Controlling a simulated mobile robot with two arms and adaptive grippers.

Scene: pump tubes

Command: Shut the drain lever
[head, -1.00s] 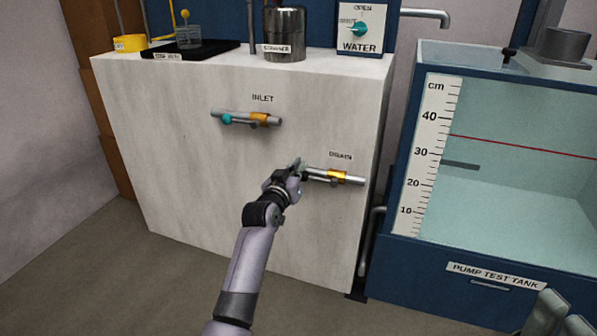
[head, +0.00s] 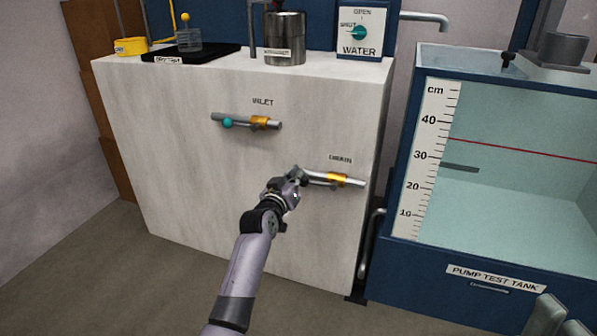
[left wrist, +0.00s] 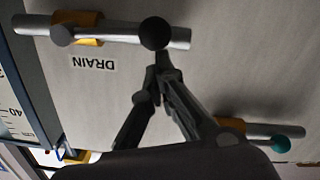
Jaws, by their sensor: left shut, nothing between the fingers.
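The drain valve's orange collar (head: 336,179) sits on a grey pipe low on the white cabinet, under the DRAIN label. In the left wrist view, which is upside down, the lever's black knob (left wrist: 155,33) is in front of the pipe, level with the collar (left wrist: 90,28), so the lever seems to lie along the pipe. My left gripper (head: 296,173) is shut and empty at the pipe's left end. In the left wrist view its fingertips (left wrist: 160,58) are beside the black knob; I cannot tell whether they touch it.
The inlet valve, with a teal knob (head: 227,122), is up and left. The glass pump test tank (head: 490,275) stands at the right. A steel cup (head: 285,40) and black tray (head: 190,52) stand on the cabinet. Grey parts, probably mine, show at the lower right edge.

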